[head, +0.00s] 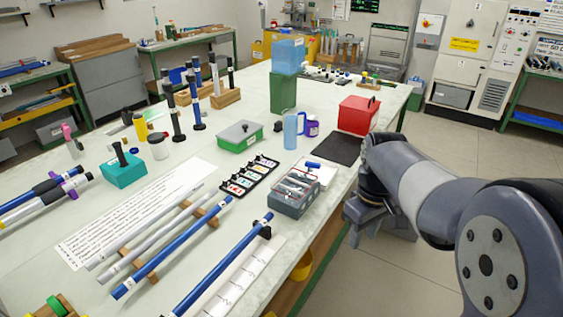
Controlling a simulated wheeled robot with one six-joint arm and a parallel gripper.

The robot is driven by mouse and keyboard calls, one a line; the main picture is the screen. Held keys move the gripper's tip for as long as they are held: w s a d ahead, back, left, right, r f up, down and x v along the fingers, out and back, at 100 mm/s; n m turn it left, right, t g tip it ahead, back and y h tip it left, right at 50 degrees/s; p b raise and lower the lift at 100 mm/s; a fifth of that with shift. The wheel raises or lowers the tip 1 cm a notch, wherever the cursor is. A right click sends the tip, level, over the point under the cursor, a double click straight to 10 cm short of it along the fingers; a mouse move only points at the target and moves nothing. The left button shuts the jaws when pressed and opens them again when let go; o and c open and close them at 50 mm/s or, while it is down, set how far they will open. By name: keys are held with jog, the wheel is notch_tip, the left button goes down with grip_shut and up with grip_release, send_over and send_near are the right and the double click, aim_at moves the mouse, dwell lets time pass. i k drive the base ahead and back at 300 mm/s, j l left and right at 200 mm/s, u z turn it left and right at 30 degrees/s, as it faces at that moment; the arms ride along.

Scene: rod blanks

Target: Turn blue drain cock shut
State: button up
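A small blue bar-shaped piece (313,165) sits on a white plate (327,174) near the right edge of the long table. It may be the blue drain cock, but it is too small to be sure or to read its setting. My gripper (362,222) hangs just off the table's right edge, to the right of and lower in the picture than the blue piece, and apart from it. It points down. Its fingers are dark and partly hidden by my wrist, so I cannot tell whether they are open.
A grey tray of parts (295,196) stands beside the plate, with a black strip of coloured items (248,176) to its left. A dark mat (340,148) and a red box (358,115) lie further back. Blue and grey rods rest at front. The floor at right is clear.

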aim_at(311, 164)
jog(key=i+l+u, duration=0.2)
jog(key=u, duration=0.25)
jog(key=i+l+u, duration=0.6)
jog(key=l+u, duration=0.25)
jog(key=i+l, duration=0.15)
jog(key=l, duration=0.2)
jog(key=i+l+u, duration=0.1)
jog(key=l, duration=0.3)
jog(key=i+l, duration=0.2)
jog(key=l, duration=0.15)
